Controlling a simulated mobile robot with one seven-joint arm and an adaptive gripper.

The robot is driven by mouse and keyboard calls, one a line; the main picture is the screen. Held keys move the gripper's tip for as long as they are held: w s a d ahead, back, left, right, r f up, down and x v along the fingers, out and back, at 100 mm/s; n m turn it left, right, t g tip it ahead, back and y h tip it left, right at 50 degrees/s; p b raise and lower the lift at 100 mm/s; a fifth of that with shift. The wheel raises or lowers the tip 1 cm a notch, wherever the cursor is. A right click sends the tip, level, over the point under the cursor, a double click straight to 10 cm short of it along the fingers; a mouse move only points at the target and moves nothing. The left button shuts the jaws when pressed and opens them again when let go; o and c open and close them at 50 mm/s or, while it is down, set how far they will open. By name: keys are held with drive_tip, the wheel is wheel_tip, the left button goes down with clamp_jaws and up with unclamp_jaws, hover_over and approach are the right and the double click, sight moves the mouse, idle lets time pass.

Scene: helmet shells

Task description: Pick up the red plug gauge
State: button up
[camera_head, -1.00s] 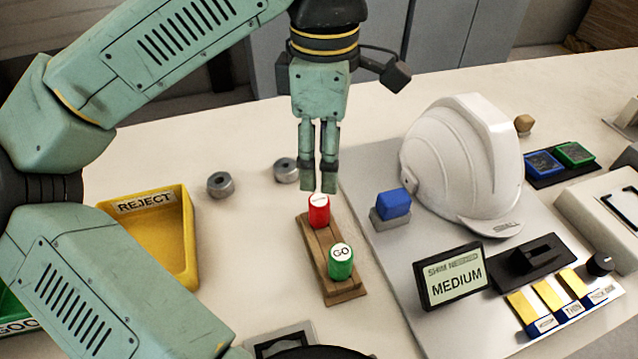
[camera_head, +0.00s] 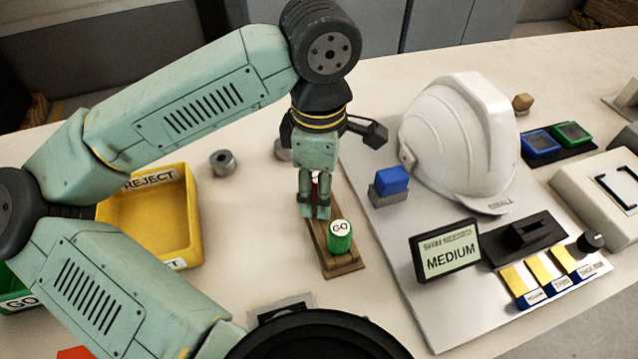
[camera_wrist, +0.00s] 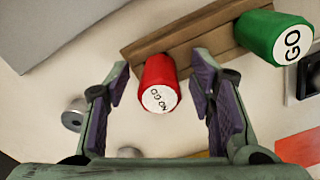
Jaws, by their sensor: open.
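The red plug gauge (camera_wrist: 158,80), with a white end marked NO GO, sits at one end of a wooden stand (camera_head: 341,262). In the wrist view it lies between my two open fingers (camera_wrist: 163,105), with space visible on both sides. In the head view my gripper (camera_head: 314,212) points down over that end of the stand and hides most of the red gauge (camera_head: 315,178). The green GO plug gauge (camera_head: 340,237) stands at the other end of the stand, and it also shows in the wrist view (camera_wrist: 270,38).
A yellow REJECT bin (camera_head: 150,215) stands to the left. Metal rings (camera_head: 222,163) lie behind the stand. To the right, a grey board (camera_head: 390,240) carries a white helmet (camera_head: 460,140), a blue block (camera_head: 391,180) and a MEDIUM display (camera_head: 447,250).

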drive_tip(key=shift+c, duration=0.5)
drive_tip(key=c, duration=1)
drive_tip(key=shift+r, duration=0.1)
